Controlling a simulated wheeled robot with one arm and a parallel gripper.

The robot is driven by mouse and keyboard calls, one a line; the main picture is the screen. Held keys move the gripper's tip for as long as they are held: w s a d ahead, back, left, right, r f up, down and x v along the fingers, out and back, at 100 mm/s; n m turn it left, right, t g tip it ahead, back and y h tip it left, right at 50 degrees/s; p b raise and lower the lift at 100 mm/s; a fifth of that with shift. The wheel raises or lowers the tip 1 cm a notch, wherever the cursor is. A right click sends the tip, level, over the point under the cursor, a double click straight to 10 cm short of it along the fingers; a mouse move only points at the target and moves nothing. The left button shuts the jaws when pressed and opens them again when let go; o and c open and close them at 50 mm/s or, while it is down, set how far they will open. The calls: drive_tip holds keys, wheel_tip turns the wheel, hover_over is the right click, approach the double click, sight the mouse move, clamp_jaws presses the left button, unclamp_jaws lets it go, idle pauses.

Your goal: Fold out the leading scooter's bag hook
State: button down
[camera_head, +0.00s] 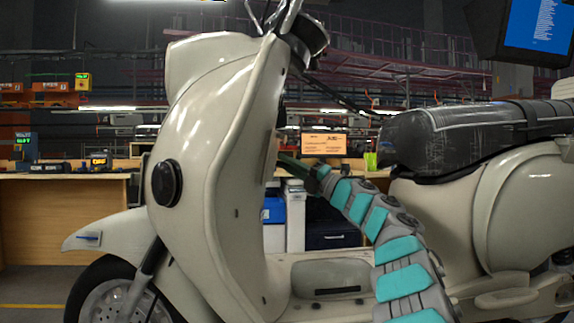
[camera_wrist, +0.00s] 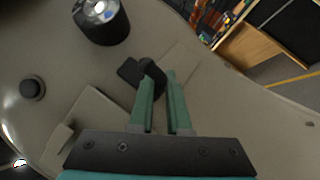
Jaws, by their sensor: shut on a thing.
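The cream scooter (camera_head: 215,180) fills the head view, its front wheel to the left and black seat (camera_head: 450,135) to the right. My arm reaches over the footboard to the inner side of the leg shield. In the head view my gripper (camera_head: 284,160) is at that inner side, its tips hard to make out. In the wrist view the black bag hook (camera_wrist: 152,72) stands out from the cream panel. My gripper (camera_wrist: 161,82) has its two green fingers at the hook, shut on its end. The hook is not discernible in the head view.
In the wrist view a black cylindrical part (camera_wrist: 102,20) and a round black knob (camera_wrist: 32,88) are on the panel near the hook. A raised cream cover (camera_wrist: 95,118) lies beside the fingers. Handlebars (camera_head: 300,35) are above my gripper, the footboard (camera_head: 325,278) below.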

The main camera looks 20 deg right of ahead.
drive_tip(key=shift+f+b, duration=0.2)
drive_tip(key=shift+b, duration=0.25)
drive_tip(key=shift+r+m+t+b, duration=0.1)
drive_tip(key=shift+m+t+b, duration=0.2)
drive_tip(key=shift+t+b, duration=0.1)
drive_tip(key=c, duration=0.9)
unclamp_jaws()
drive_tip(key=shift+s+d+f, duration=0.4)
drive_tip(key=shift+s+d, duration=0.05)
drive_tip(key=b+v, duration=0.1)
drive_tip(key=v, duration=0.5)
drive_tip(key=shift+s, duration=0.25)
